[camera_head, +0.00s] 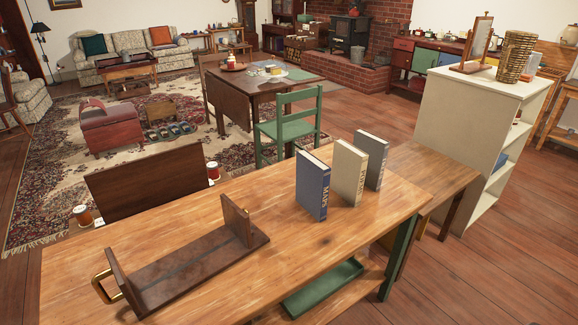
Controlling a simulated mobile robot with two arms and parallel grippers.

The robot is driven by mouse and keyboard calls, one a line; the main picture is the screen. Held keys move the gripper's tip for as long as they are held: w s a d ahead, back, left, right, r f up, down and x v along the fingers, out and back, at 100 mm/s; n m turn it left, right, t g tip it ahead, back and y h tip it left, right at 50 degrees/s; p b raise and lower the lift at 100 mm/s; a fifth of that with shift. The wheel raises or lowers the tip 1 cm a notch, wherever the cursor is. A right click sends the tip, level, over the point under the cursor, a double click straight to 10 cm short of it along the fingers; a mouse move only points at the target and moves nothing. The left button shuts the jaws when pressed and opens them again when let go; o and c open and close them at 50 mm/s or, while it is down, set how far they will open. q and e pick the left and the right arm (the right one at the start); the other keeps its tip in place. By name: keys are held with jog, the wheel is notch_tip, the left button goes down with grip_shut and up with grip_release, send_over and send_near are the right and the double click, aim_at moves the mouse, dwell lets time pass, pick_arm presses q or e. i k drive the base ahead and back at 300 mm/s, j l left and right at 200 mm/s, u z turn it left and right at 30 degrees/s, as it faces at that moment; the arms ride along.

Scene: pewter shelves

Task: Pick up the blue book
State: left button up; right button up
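The blue book (313,186) stands upright on the wooden table (290,245), right of the middle of the view. Its spine faces me and carries light lettering. A cream book (349,173) stands upright to its right, with a gap between them. A grey book (375,160) stands upright beyond the cream one. An empty dark wooden book rack (190,267) with two end panels and a brass handle lies on the table to the left. Neither of my grippers shows in the head view.
A green tray (322,287) sits under the table's front edge. A white shelf unit (465,130) stands at the right, with a woven basket (516,57) on top. A green chair (290,128) is behind the table. The tabletop between rack and books is clear.

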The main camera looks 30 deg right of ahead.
aim_at(313, 176)
jog(key=z, duration=1.1)
